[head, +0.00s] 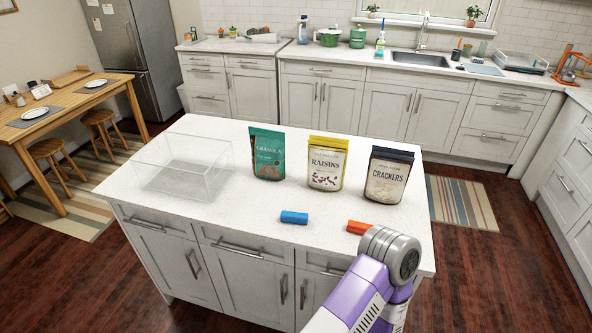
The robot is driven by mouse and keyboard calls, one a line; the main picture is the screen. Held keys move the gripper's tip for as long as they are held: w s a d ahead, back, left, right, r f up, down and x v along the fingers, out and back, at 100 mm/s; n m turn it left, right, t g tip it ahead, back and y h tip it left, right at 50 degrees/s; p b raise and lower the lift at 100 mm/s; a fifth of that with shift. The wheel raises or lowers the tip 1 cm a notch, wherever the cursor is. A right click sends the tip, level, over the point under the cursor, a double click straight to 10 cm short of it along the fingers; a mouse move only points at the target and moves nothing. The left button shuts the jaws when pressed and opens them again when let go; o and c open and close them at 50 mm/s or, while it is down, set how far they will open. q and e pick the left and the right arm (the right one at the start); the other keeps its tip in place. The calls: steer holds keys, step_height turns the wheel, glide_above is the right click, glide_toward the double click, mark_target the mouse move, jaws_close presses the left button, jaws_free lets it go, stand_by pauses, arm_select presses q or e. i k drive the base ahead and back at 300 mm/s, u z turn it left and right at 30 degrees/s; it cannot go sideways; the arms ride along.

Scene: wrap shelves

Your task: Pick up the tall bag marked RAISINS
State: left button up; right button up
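The tall bag marked RAISINS (326,166) stands upright on the white island counter (255,213). It is yellow and white with a dark picture on its front. It is the middle one of three bags in a row. The green GRANOLA bag (267,154) stands to its left and the black CRACKERS bag (388,177) to its right, each with a gap between. A purple and white link of my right arm comes in from the bottom right, ending in a grey joint. Neither of my grippers shows.
A clear open bin (165,182) stands at the counter's left. A blue cylinder-like object (294,217) lies in front of the bags. An orange one (357,227) lies to its right, partly hidden by my arm. Counter between bin and blue object is clear.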

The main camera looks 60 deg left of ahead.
mark_target(327, 157)
steer(key=u, duration=2.1)
